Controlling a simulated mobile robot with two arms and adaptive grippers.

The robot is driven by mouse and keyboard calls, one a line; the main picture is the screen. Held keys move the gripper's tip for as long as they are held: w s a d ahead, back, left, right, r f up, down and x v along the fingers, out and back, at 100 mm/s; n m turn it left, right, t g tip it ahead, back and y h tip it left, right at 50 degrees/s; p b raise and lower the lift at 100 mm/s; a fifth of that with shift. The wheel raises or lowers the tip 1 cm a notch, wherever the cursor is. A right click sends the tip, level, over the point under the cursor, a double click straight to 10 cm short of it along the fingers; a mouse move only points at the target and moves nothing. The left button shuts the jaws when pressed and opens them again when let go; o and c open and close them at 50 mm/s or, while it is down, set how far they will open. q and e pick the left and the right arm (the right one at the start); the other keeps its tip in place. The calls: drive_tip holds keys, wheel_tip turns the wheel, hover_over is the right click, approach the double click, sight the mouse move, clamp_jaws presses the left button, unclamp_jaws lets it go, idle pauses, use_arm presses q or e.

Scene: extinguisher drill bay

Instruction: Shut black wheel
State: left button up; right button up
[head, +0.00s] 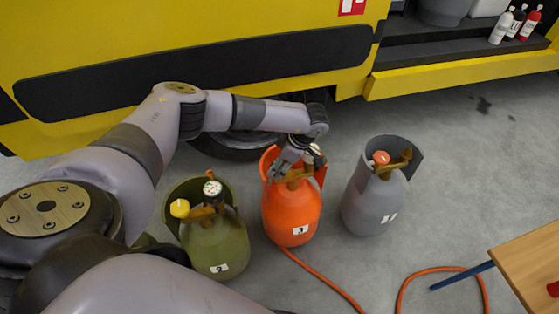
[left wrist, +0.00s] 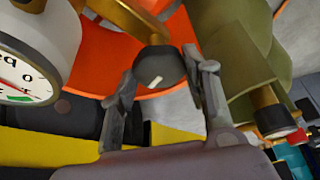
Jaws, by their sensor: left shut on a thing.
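The black wheel (left wrist: 160,68) is a round dark knob with a white mark on a brass valve, seen in the left wrist view. The valve belongs to the orange cylinder (head: 290,215), labelled 1, in the middle of the head view. My left gripper (head: 284,166) reaches down into the cylinder's collar and hides the wheel in the head view. In the left wrist view the two fingers of my left gripper (left wrist: 168,72) are on either side of the black wheel, shut on it. A white-faced gauge (left wrist: 25,70) is close beside it. My right gripper is not in view.
An olive cylinder (head: 217,245) with a yellow wheel (head: 180,208) stands left, a grey cylinder (head: 375,205) with an orange wheel (head: 381,157) right. An orange hose (head: 325,285) lies on the floor. A yellow vehicle (head: 230,30) stands behind; a wooden table (head: 535,265) is at right.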

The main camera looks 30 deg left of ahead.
use_arm(q)
drive_tip(key=shift+r+m, duration=0.1)
drive_tip(key=shift+m, duration=0.3)
drive_tip(key=shift+m+t+p, duration=0.45)
drive_tip(key=shift+m+t, duration=0.05)
drive_tip(key=shift+m, duration=0.3)
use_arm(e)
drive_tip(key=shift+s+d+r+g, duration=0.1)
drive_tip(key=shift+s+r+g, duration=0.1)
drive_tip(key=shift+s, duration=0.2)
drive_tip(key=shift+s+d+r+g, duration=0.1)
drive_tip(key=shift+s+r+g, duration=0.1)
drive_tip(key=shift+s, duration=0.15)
use_arm(q)
drive_tip(key=o, duration=1.2)
drive_tip(key=v, duration=1.1)
drive_tip(key=shift+s+d+r, duration=0.1)
drive_tip(key=shift+d+r, duration=0.1)
drive_tip(key=shift+r, duration=0.15)
